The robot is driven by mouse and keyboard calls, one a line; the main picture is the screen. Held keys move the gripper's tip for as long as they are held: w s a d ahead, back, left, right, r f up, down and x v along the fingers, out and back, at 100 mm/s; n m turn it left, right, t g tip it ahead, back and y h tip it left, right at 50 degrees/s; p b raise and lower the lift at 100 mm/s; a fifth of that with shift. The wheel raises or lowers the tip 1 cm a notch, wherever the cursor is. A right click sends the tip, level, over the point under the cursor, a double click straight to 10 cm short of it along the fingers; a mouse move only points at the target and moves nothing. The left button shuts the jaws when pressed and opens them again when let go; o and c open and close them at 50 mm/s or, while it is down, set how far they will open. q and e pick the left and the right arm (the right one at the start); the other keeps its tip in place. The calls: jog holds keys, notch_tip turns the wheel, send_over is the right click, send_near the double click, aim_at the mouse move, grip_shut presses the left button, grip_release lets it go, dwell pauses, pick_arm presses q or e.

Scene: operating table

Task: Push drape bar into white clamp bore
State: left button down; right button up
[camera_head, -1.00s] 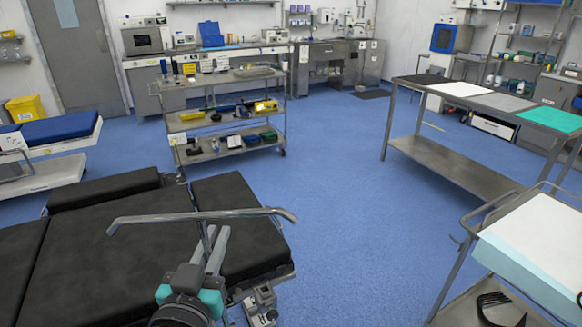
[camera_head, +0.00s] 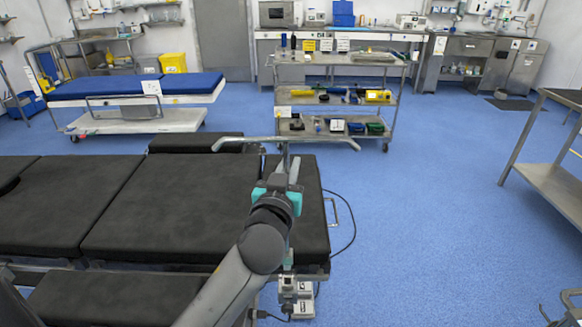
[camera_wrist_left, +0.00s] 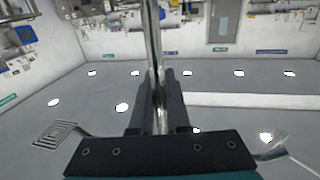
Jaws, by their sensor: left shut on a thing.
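The drape bar is a grey metal rod with a long, nearly level crossbar (camera_head: 286,140) in the head view. My left gripper (camera_head: 288,170) is shut on its upright shaft just below the crossbar. In the left wrist view the shaft (camera_wrist_left: 152,40) runs between the two dark fingers (camera_wrist_left: 159,80). The bar is held above the right end of the black operating table. A pale clamp (camera_head: 288,288) sits low at the table's right end, below and apart from the crossbar. Its bore cannot be made out. The shaft's lower end is hidden behind my gripper and arm. My right gripper is not in view.
Black operating table pads (camera_head: 160,210) fill the left and middle. A second pale block (camera_head: 304,306) is beside the clamp, with a dark cable nearby. A steel trolley (camera_head: 335,105) stands behind; a steel table (camera_head: 545,180) is at right. The blue floor between is clear.

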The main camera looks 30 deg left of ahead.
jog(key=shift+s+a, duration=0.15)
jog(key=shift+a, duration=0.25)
pick_arm(q)
jog(key=shift+d, duration=0.1)
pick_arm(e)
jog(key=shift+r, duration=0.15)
pick_arm(q)
notch_tip(320, 180, down, 4)
jog(key=b, duration=0.3)
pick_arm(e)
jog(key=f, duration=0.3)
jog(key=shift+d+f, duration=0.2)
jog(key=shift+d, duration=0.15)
pick_arm(q)
jog(key=shift+p, duration=0.4)
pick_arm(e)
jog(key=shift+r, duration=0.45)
